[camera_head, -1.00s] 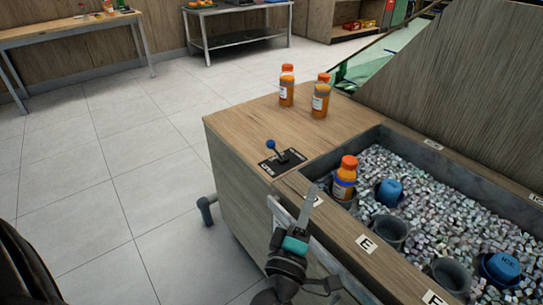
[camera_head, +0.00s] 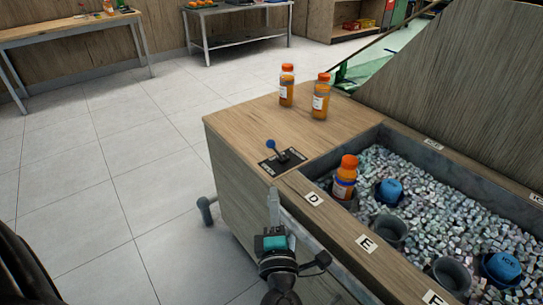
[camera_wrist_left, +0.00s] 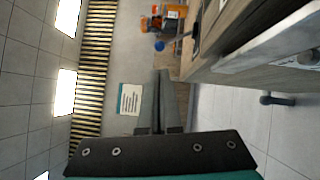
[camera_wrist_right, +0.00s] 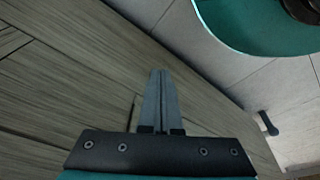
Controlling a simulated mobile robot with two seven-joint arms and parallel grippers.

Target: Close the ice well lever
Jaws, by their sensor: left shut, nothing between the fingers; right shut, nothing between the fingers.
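The lever (camera_head: 276,151) has a blue knob on a thin dark stem. It stands on a dark labelled plate (camera_head: 283,163) at the counter's near corner, its knob leaning up and left of its base. The knob (camera_wrist_left: 159,46) also shows in the left wrist view, beyond my fingertips. My left gripper (camera_head: 274,198) is shut and empty beside the well's front edge, below the lever in the head view and apart from it. My right gripper (camera_wrist_right: 160,78) is shut and empty near grey wooden boards; it does not show in the head view.
Two orange bottles (camera_head: 287,86) (camera_head: 320,97) stand on the counter (camera_head: 245,118). The ice well (camera_head: 440,195) holds ice, cups and another orange bottle (camera_head: 346,176). Its front rim (camera_head: 340,222) carries letter labels.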

